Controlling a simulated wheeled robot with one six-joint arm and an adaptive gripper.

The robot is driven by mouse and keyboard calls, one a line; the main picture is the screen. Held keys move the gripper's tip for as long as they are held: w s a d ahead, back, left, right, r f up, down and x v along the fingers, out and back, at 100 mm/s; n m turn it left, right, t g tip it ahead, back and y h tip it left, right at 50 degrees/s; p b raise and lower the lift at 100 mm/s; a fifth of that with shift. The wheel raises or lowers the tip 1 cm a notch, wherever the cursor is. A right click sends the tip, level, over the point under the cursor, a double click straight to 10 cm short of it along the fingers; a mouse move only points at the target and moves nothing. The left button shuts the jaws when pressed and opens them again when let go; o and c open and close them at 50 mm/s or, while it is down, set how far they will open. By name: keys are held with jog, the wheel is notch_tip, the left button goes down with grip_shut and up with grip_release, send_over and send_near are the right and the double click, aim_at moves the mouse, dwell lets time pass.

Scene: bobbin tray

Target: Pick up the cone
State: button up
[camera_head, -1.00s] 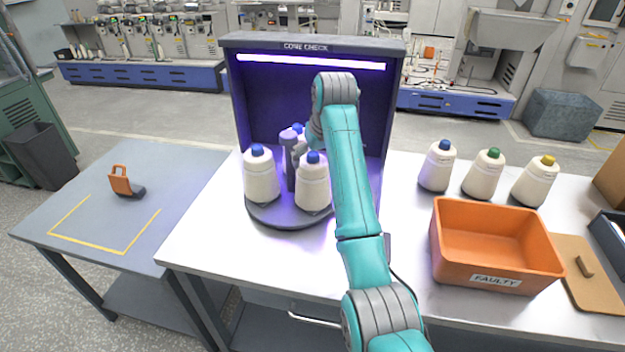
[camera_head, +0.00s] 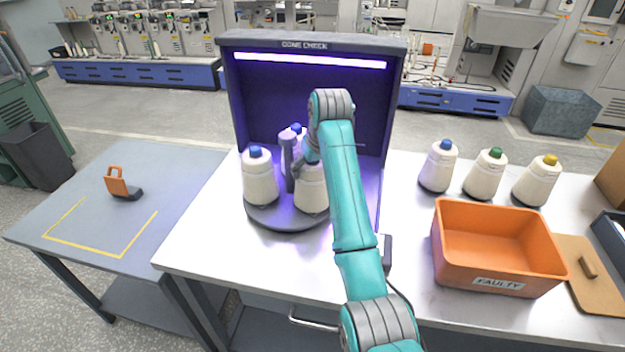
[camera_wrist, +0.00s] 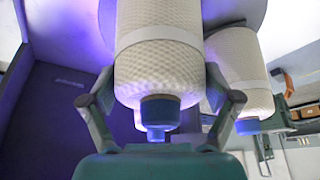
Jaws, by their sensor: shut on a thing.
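Three white cones with blue tips stand in the lit cabinet. The front right cone (camera_head: 311,198) stands on the dark round turntable (camera_head: 283,220), its tip hidden behind my gripper (camera_head: 308,164). In the wrist view, my gripper (camera_wrist: 160,88) is shut on this textured cone (camera_wrist: 157,65), with one finger on each side near its blue tip. The front left cone (camera_head: 260,180) stands apart from my gripper. The back cone's blue tip (camera_head: 297,128) shows behind a grey post (camera_head: 288,158). In the wrist view, another cone (camera_wrist: 243,70) stands close on the right.
The cabinet (camera_head: 270,110) encloses the turntable at the back and sides. Three cones with blue (camera_head: 440,168), green (camera_head: 485,175) and yellow tips (camera_head: 537,182) stand right, behind an orange FAULTY bin (camera_head: 462,268). A side table (camera_head: 100,215) with a yellow outline is mostly clear.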

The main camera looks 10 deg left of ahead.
jog(key=shift+r, duration=0.15)
notch_tip(320, 180, up, 28)
dwell(0.7)
notch_tip(320, 180, up, 10)
dwell(0.9)
jog(key=shift+f, duration=0.2)
dwell(0.3)
